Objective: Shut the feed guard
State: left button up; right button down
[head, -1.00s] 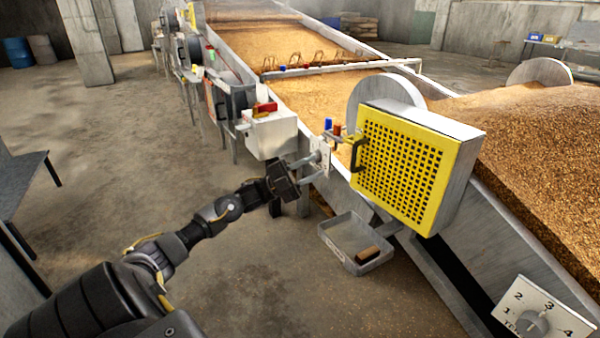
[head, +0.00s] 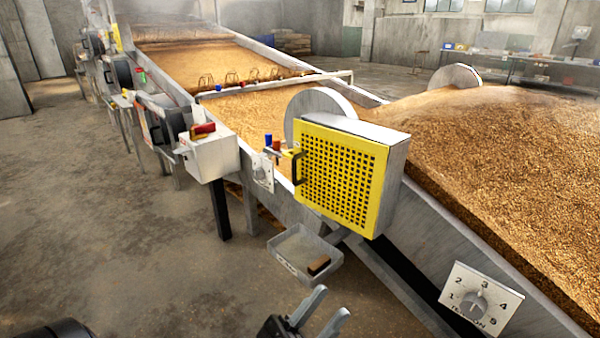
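The feed guard (head: 340,178) is a yellow perforated panel with a dark handle (head: 297,167) at its left edge. It sits flat against the front of a grey metal housing (head: 395,170) on the side of the conveyor. My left gripper (head: 328,310) is at the bottom of the head view, below and apart from the guard. Its two grey fingers are spread with nothing between them. My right gripper does not show.
A grey tray (head: 279,246) with a brown block (head: 318,265) hangs below the guard. A numbered dial (head: 474,304) is at the lower right. A white box with a red switch (head: 203,130) is to the left. The floor at left is clear.

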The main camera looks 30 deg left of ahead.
aim_at(340, 175)
jog(key=z, duration=0.95)
jog(key=i, duration=0.4)
jog(key=u, duration=1)
